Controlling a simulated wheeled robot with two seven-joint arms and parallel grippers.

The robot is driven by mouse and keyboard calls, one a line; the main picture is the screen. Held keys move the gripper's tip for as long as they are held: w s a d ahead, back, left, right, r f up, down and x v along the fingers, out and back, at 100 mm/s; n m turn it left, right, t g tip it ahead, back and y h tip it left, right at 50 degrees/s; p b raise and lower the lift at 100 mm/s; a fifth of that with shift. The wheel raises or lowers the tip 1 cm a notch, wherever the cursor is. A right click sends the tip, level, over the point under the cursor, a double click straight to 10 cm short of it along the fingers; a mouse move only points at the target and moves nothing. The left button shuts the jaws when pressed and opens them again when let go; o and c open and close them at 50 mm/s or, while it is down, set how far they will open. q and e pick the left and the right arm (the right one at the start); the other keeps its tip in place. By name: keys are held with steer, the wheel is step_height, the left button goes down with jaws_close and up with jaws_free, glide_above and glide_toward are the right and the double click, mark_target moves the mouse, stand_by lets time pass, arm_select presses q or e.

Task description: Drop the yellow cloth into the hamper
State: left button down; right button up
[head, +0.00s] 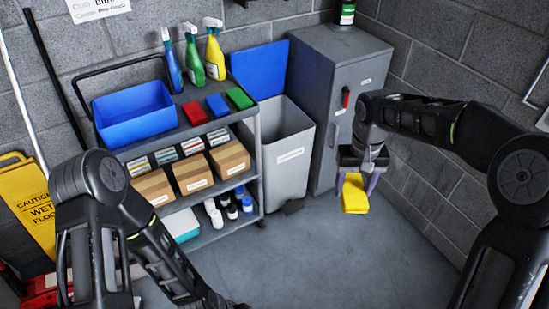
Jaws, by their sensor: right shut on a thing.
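The yellow cloth (355,195) hangs in the jaws of my right gripper (357,181), which is shut on it. The cloth is held in front of the grey cabinet, to the right of the hamper. The hamper (288,165) is a tall light-grey bin with a white label, standing between the cart and the cabinet. Its blue lid (260,70) is raised at the back and its mouth is open. My left arm comes in at the lower left, but its gripper jaws cannot be made out.
A grey cart (262,190) at the left holds a blue tub (134,115), spray bottles (193,55), folded red, blue and green cloths, and boxes. The grey cabinet (330,75) stands right of the hamper. A yellow wet-floor sign (28,205) stands far left. The front floor is clear.

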stand_by(0.5)
steer(key=s+f, duration=0.4)
steer(key=f, duration=1.1)
steer(key=shift+f, duration=0.15)
